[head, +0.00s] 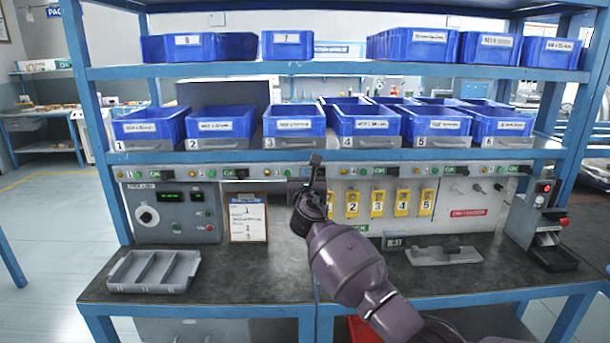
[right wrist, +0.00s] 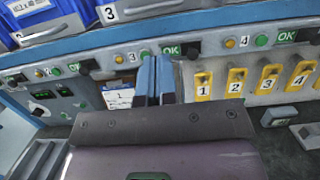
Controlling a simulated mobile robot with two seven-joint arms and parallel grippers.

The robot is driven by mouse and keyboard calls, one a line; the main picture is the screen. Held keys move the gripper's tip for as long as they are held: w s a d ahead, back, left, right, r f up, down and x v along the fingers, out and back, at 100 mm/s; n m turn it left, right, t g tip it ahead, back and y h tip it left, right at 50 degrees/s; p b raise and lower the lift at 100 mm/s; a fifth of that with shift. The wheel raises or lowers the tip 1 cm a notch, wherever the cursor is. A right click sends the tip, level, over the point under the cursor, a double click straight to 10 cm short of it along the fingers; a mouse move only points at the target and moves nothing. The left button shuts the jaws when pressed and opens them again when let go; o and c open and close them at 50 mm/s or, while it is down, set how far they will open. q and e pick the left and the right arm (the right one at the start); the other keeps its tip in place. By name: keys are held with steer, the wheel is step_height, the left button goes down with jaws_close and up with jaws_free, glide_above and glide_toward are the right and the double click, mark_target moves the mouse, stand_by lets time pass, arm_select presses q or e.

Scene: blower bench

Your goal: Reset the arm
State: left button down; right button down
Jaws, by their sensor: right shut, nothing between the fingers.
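My right gripper (head: 317,160) is raised over the middle of the bench, in front of the lower shelf's front edge. Its arm comes up from the bottom right in the head view. In the right wrist view its two fingers (right wrist: 154,80) are together, with nothing between them. They point toward the panel strip with the OK buttons and the hanging clipboard. The gripper appears apart from the bins and the panel. My left gripper does not show in either view.
Blue bins (head: 365,118) line the lower shelf (head: 210,157). Yellow numbered holders (head: 377,203) hang on the panel beside a clipboard (head: 247,218). A grey divided tray (head: 154,271) sits at the bench's left. A grey fixture (head: 444,254) and a black-based device (head: 541,228) stand at right. Bare worktop (head: 262,277) lies between.

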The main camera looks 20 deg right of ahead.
steer(key=s+a+m+y, duration=0.5)
steer(key=m, duration=1)
steer(key=s+d+f+m+g, duration=0.2)
steer(key=s+f+m, duration=0.3)
steer(key=s+f, duration=0.7)
steer(key=s+d+f+m+g, duration=0.3)
steer(key=s+f+m, duration=0.3)
steer(key=s+f, duration=0.7)
steer(key=s+d+f+m+g, duration=0.2)
steer(key=s+f+m, duration=0.3)
steer(key=s+f, duration=0.7)
steer(key=s+g, duration=0.1)
steer(key=s, duration=0.9)
steer(key=shift+d+f+m, duration=0.3)
steer(key=shift+f+m, duration=0.05)
steer(key=shift+m, duration=0.05)
